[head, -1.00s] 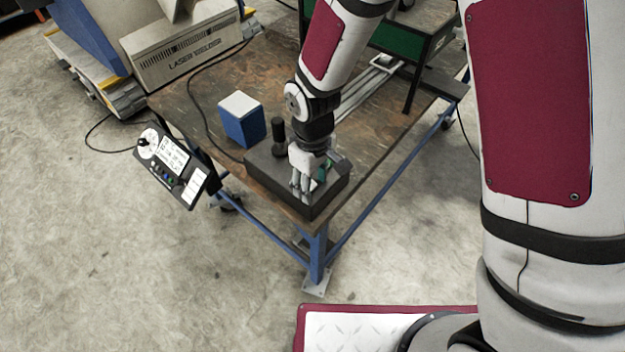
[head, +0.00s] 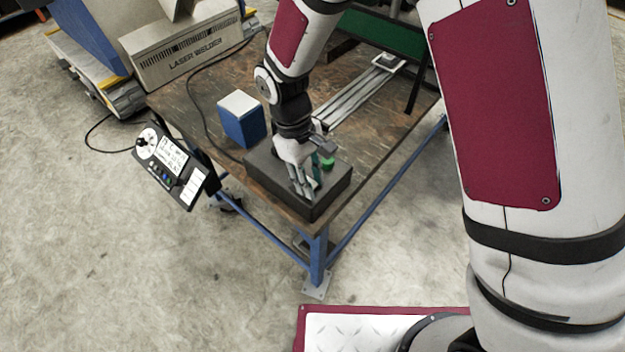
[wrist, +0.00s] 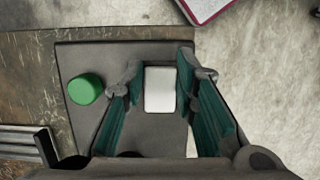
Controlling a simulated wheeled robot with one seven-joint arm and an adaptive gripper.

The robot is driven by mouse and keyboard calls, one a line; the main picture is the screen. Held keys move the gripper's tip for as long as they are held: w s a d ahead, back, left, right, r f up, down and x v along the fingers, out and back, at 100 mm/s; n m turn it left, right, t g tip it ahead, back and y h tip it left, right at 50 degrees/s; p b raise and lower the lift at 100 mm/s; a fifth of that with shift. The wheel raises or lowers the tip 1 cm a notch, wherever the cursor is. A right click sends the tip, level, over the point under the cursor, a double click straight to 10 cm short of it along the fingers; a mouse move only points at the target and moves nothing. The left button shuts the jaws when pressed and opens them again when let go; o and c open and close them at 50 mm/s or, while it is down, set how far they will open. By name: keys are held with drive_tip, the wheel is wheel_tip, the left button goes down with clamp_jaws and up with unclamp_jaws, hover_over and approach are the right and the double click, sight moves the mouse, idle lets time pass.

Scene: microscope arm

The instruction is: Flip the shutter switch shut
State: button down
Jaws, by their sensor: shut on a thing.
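A dark box (head: 322,200) sits at the near corner of the table, with a green round button (head: 327,163) on its top. My gripper (head: 303,192) points down onto the box, left of the button. In the wrist view, its two teal-padded fingers (wrist: 160,72) stand on either side of a white rectangular piece (wrist: 160,90) on the dark top and are shut on it. I cannot tell from its face which way it is set. The green button also shows there (wrist: 86,89), left of the fingers. In the head view the gripper hides the white piece.
A blue and white block (head: 242,120) stands on the brown table (head: 185,105) behind the box. A control panel (head: 168,168) hangs at the table's left edge. Metal rails (head: 360,95) and a green-fronted frame (head: 372,32) are at the back right. A cable crosses the table.

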drive_tip(key=shift+w+a+r+g+h+b, duration=0.1)
drive_tip(key=shift+a+g+h+b, duration=0.1)
drive_tip(key=shift+g+h+b, duration=0.4)
drive_tip(key=c, duration=1.3)
unclamp_jaws()
drive_tip(key=shift+r, duration=0.1)
drive_tip(key=v, duration=1.2)
drive_tip(key=shift+a, duration=0.1)
